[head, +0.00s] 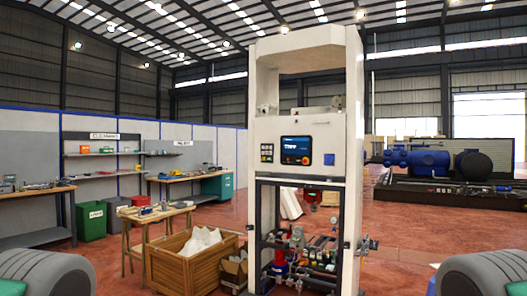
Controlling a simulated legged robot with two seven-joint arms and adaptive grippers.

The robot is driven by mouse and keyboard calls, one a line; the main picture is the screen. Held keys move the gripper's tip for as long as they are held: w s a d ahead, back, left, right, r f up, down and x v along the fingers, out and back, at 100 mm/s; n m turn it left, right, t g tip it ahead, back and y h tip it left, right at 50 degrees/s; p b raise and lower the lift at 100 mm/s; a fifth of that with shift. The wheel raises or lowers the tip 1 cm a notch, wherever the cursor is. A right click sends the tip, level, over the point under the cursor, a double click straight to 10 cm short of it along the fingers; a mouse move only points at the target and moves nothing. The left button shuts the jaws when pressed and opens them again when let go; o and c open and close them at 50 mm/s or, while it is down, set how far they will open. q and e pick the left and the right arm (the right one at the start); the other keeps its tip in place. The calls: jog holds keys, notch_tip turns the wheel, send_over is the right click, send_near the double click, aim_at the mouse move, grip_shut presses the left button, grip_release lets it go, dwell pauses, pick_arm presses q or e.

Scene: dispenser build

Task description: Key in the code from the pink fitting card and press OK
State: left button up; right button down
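A tall white dispenser cabinet (354,120) stands upright a little right of centre. Its front panel carries a small dark keypad (267,153) with green marks and, to its right, a dark-framed blue screen (296,150) with white lettering too small to read fully. I cannot make out a pink fitting card anywhere. The individual keys and the OK key are too small to tell. Neither of my grippers shows; only grey parts of my arms appear in the lower corners.
A wooden crate (172,272) with white wrapping stands left of the cabinet, by a small wooden table (130,216) with parts. Workbenches and shelves line the left wall. Blue tanks (430,161) stand on a skid at the right. Red floor is clear right of the cabinet.

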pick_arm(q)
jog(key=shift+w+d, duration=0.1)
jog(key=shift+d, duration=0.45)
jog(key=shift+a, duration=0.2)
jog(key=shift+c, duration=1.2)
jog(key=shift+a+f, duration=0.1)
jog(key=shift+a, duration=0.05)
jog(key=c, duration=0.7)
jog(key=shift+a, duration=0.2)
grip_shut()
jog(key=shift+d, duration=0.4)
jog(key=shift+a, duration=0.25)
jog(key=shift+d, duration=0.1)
